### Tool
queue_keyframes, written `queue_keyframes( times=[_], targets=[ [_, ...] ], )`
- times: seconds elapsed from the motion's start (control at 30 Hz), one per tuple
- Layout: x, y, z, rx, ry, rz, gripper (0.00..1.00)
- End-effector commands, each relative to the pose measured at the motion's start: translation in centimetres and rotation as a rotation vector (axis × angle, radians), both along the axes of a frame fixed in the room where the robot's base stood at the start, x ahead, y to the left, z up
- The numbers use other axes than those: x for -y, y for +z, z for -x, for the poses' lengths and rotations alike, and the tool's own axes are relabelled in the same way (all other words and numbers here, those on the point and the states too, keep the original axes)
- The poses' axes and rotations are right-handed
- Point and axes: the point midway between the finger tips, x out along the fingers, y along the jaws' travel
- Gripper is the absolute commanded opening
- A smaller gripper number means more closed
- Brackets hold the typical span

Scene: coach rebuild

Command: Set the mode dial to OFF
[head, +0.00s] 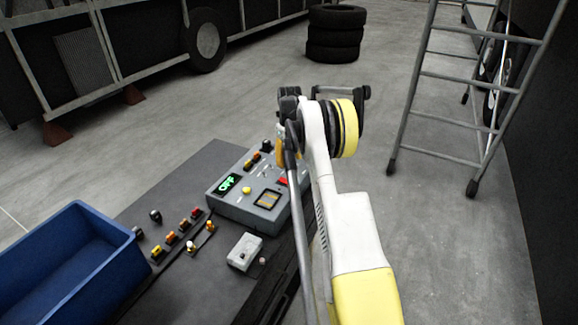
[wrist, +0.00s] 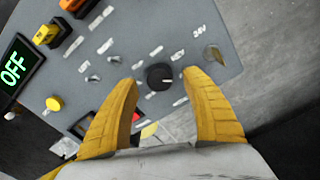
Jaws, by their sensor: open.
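The black round dial (wrist: 159,77) is on the sloped grey console panel (wrist: 130,40), with small white labels around it, one reading 24V. It has a short pale pointer mark; which label it points at is too small to tell. My gripper (wrist: 162,80) is open, its yellow fingertips on either side of the dial, apparently not touching it. A display (wrist: 15,70) on the console reads OFF in green. In the head view the console (head: 232,208) stands on the dark bench, and my arm hides the dial and most of my gripper.
The panel also has a yellow button (wrist: 54,103), small toggles and orange and yellow fuses (wrist: 46,34). A blue bin (head: 75,255), loose fuses (head: 172,238) and a small grey box (head: 244,251) are on the bench (head: 150,200). A ladder (head: 410,110) stands right.

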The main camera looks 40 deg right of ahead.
Motion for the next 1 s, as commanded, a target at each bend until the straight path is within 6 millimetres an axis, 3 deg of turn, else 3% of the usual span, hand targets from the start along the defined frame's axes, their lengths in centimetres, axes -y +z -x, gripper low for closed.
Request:
queue_keyframes(
  times=[0.17, 0.47, 0.67, 1.0],
  targets=[
    [0.0, -1.7, 0.0, 0.000, 0.001, 0.000, 0.56],
    [0.0, -1.9, 0.0, 0.000, 0.001, 0.000, 0.56],
    [0.0, -1.9, 0.0, 0.000, 0.001, 0.000, 0.01],
    [0.0, -1.9, 0.0, 0.000, 0.033, 0.000, 0.01]
  ],
)
